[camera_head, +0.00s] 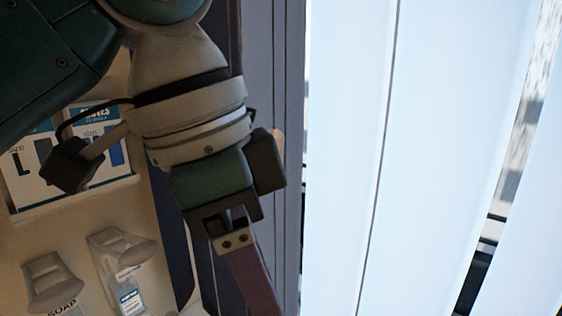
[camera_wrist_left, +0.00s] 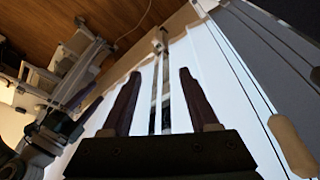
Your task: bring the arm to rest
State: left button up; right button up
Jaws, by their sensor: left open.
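My left arm comes in from the upper left in the head view, and its gripper (camera_head: 250,280) points down, partly cut off by the lower edge. In the left wrist view the two dark fingers of the same gripper (camera_wrist_left: 160,74) stand well apart. Nothing is between them, so it is open and empty. Bright white panels show beyond the fingers.
Soap dispensers (camera_head: 124,262) and a glove box holder (camera_head: 100,150) are on the beige wall at left. Tall bright panels (camera_head: 345,150) fill the right. A wheeled frame (camera_wrist_left: 75,70) and wooden floor (camera_wrist_left: 60,22) show in the wrist view.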

pick_arm(q)
jog(key=s+f+n+h, duration=0.2)
jog(key=s+f+n, duration=0.1)
jog(key=s+f, duration=0.15)
jog(key=s+a+f+n+t+y, duration=0.1)
jog(key=s+a+f+n+y, duration=0.1)
jog(key=s+a+n, duration=0.3)
jog(key=s+a+f+n+t+y, duration=0.2)
jog(key=s+a+f+n, duration=0.2)
jog(key=a, duration=0.7)
jog(key=shift+s+a+f+n+y, duration=0.3)
jog(key=shift+s+a+n+y, duration=0.1)
jog(key=shift+s, duration=0.85)
